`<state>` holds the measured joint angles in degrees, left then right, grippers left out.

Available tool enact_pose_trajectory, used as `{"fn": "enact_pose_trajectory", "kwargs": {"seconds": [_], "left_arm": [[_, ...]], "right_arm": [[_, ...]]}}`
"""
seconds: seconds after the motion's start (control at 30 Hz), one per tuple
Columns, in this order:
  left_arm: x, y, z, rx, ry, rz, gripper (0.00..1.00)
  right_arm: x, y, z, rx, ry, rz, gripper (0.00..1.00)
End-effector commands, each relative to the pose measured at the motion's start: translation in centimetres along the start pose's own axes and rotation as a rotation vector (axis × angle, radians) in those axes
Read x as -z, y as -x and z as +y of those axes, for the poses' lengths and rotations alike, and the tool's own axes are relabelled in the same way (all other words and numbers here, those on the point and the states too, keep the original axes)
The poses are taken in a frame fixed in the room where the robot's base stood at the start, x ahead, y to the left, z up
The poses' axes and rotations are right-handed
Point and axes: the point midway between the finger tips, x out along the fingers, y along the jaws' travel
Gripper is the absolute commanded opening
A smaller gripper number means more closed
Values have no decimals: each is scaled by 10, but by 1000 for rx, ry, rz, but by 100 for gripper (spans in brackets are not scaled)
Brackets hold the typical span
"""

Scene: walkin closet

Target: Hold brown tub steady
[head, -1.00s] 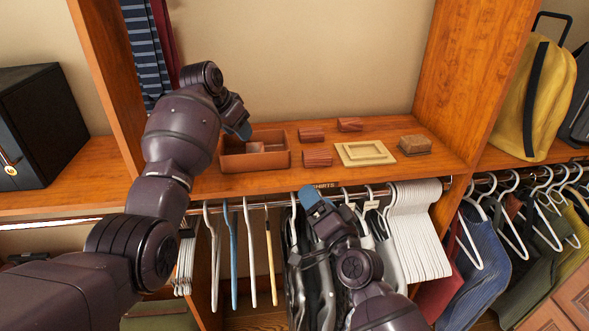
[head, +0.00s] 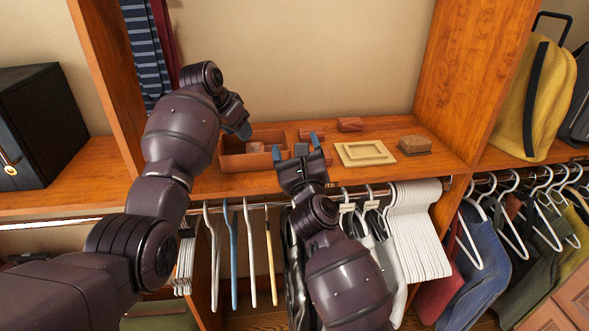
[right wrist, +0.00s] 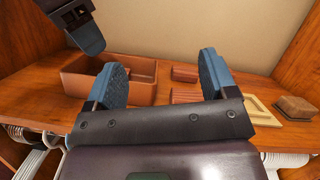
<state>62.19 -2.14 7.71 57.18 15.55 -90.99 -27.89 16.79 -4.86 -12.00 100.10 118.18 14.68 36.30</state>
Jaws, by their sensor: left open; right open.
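The brown tub (head: 240,162) is an open rectangular box on the wooden shelf, with a small reddish block (head: 254,147) inside. It also shows in the right wrist view (right wrist: 75,84). My left gripper (head: 240,128) is at the tub's back left, over its rim; its fingertips are mostly hidden and I cannot tell if it touches. My right gripper (head: 295,147) is open and empty, pointing at the shelf by the tub's right end. In the right wrist view its left finger (right wrist: 116,84) overlaps the tub's right part; contact is unclear.
Reddish ridged pieces lie right of the tub; one (head: 350,124) is in clear view, others are partly behind my right gripper. A cream frame-like tray (head: 364,153) and a brown block (head: 414,145) lie further right. Hangers (head: 415,225) hang below the shelf edge (head: 440,168).

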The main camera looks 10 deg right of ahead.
Motion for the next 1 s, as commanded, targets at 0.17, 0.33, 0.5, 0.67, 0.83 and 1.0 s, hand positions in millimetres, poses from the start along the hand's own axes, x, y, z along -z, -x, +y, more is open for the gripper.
{"fn": "enact_pose_trajectory", "kwargs": {"seconds": [0.17,0.33,0.5,0.67,0.83,1.0], "left_arm": [[0,0,0,0,0,0,43],[0,0,0,0,0,0,43],[0,0,0,0,0,0,43],[0,0,0,0,0,0,43],[0,0,0,0,0,0,43],[0,0,0,0,0,0,43]], "right_arm": [[25,1,9,-3,-322,126,78],[45,5,18,5,-600,244,78],[58,9,23,30,-801,331,78],[60,7,23,46,-848,342,78],[65,-7,24,48,-851,341,78],[72,-31,26,47,-850,340,78]]}}
